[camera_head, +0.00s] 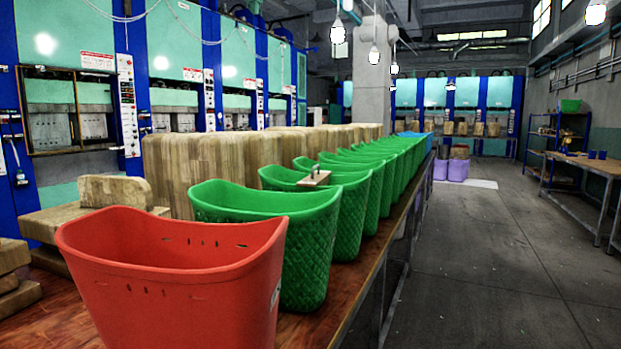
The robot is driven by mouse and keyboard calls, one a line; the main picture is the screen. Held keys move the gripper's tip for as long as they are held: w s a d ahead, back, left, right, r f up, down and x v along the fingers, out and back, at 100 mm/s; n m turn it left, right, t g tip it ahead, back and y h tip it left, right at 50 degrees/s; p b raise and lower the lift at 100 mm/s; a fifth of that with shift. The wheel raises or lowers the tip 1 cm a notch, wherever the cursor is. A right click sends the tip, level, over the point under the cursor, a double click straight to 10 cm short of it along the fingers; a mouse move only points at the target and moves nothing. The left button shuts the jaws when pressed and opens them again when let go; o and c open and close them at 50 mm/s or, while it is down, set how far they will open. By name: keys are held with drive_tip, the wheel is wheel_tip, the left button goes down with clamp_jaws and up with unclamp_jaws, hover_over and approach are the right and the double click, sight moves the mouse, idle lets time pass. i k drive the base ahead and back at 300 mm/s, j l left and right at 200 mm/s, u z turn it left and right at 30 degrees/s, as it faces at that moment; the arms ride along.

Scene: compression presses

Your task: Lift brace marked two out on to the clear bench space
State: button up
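I cannot make out a brace marked two; no number can be read on any object from here. My gripper is not in view.
Wooden blocks (190,170) stand in a row behind the baskets. Loose wooden pieces (115,191) lie stacked at the left. Bare bench shows at the front left and along the right edge. Blue and green presses (80,110) line the back. The right aisle (480,260) is clear.

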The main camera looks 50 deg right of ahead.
sight(317, 177)
drive_tip(key=i+l, duration=0.15)
drive_tip(key=l, duration=0.3)
drive_tip(key=i+l+u, duration=0.1)
drive_tip(key=l, duration=0.3)
drive_tip(key=i+l, duration=0.2)
drive_tip(key=l, duration=0.25)
drive_tip(key=i+l, duration=0.1)
drive_tip(key=l, duration=0.35)
drive_tip(key=i+l+u, duration=0.1)
drive_tip(key=l, duration=0.35)
drive_tip(key=i+l, duration=0.15)
drive_tip(key=l, duration=0.35)
drive_tip(key=i+j+u, duration=0.05)
